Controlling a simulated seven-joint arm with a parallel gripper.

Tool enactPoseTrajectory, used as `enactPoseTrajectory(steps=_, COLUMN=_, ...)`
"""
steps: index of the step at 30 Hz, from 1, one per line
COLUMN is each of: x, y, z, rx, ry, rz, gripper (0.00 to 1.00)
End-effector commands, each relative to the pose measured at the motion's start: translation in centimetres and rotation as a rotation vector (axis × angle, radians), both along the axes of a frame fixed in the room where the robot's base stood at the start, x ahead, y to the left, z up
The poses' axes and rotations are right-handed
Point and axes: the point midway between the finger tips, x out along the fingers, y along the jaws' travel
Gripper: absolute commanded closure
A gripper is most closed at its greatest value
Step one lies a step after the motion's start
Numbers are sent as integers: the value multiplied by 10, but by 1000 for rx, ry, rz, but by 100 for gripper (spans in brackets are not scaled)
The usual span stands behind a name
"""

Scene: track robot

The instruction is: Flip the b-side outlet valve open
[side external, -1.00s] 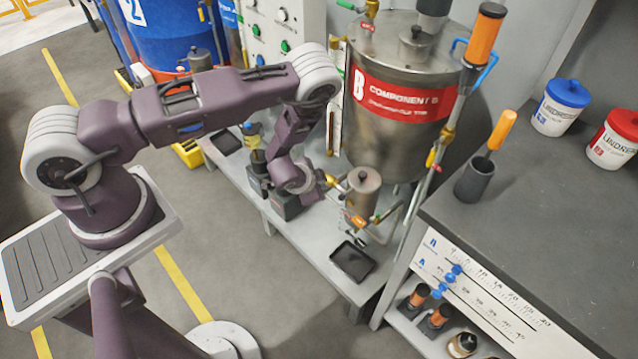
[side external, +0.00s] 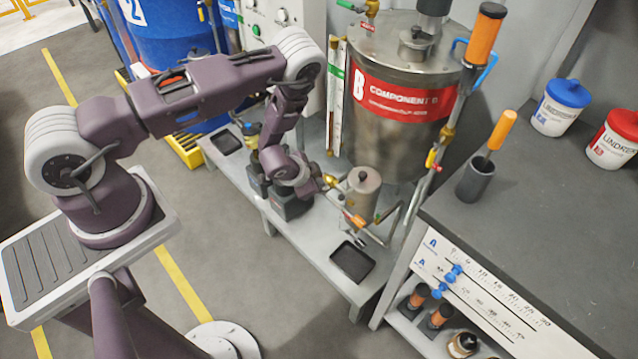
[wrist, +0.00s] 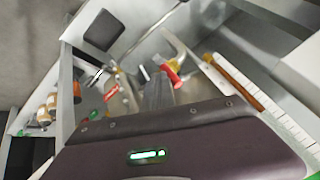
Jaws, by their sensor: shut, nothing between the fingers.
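The steel B tank (side external: 405,130) has a red "Component B" band and stands behind the bench. A small metal canister (side external: 362,192) sits before it, with an orange handle (side external: 355,220) at its lower front. A brass fitting (side external: 330,182) shows between my wrist and the canister. My gripper (wrist: 158,88) is shut and empty, pointing at the pipework. In the wrist view a red valve handle (wrist: 172,77) with a yellow body lies just beside the fingertips; I cannot tell if they touch. Which handle is the B-side outlet valve is unclear.
A black tray (side external: 352,262) lies on the low bench (side external: 315,262). A pipe with a red-and-yellow valve (side external: 434,158) rises at the tank's right. A grey worktop (side external: 545,220) stands at right. A sight gauge (wrist: 235,82) lies right of the fingers.

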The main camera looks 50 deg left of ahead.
Motion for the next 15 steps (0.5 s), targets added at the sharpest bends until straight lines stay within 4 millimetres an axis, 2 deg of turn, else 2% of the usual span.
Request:
enactPoseTrajectory(steps=8, x=1, y=13, z=2, rx=-149, ry=-4, rz=7, gripper=100)
enactPoseTrajectory(steps=15, x=1, y=30, z=2, rx=-372, ry=-7, rz=9, gripper=100)
